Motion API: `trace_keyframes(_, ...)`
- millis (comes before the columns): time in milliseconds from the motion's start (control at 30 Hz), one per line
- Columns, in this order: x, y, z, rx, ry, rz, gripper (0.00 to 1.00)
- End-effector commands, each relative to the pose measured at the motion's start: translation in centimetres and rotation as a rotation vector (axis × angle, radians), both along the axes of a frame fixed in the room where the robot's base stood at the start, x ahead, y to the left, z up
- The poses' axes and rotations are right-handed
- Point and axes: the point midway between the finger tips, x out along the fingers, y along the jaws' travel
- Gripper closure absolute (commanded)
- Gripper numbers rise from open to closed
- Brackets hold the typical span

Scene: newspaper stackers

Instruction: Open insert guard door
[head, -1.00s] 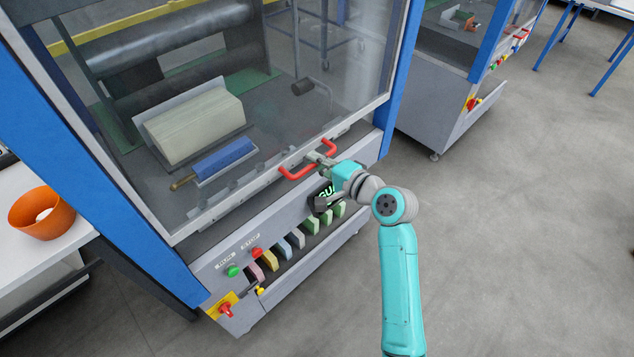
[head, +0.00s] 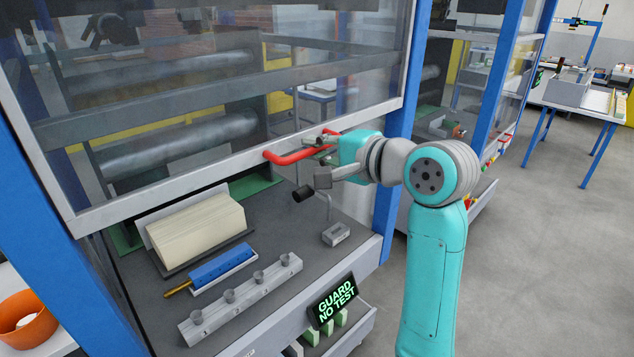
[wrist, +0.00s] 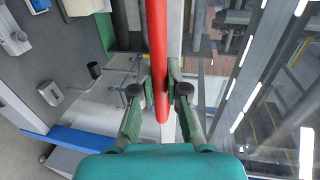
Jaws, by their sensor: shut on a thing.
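The insert guard door (head: 255,165) is a clear panel in a grey frame, raised above the machine's deck, with an open gap beneath it. Its red bar handle (head: 288,159) runs along the lower rail. My gripper (head: 325,142) is shut on the handle near its right end. In the wrist view the red handle (wrist: 157,50) passes between the two fingers of my gripper (wrist: 160,88), and the door's clear panel (wrist: 245,80) lies to the right.
Under the door sit a paper stack (head: 200,230), a blue roller or bar (head: 222,268) and a grey block with several cups (head: 240,300). An orange bowl (head: 28,322) stands at the left. Floor at the right is clear.

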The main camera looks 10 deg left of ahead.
Motion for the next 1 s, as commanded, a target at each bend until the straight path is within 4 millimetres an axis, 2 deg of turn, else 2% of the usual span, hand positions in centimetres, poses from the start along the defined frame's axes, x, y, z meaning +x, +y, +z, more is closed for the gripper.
trace_keyframes(100,0.0,0.0,1.8,0.001,-0.004,0.001,1.00)
trace_keyframes(233,0.0,0.0,2.8,0.001,-0.002,0.000,1.00)
trace_keyframes(700,0.0,0.0,3.3,0.001,-0.001,0.000,1.00)
trace_keyframes(733,0.0,0.0,3.3,0.001,-0.001,0.000,0.80)
trace_keyframes(800,0.0,0.0,3.2,0.000,0.000,0.000,0.62)
trace_keyframes(1000,0.0,0.0,3.2,0.000,0.000,0.000,0.61)
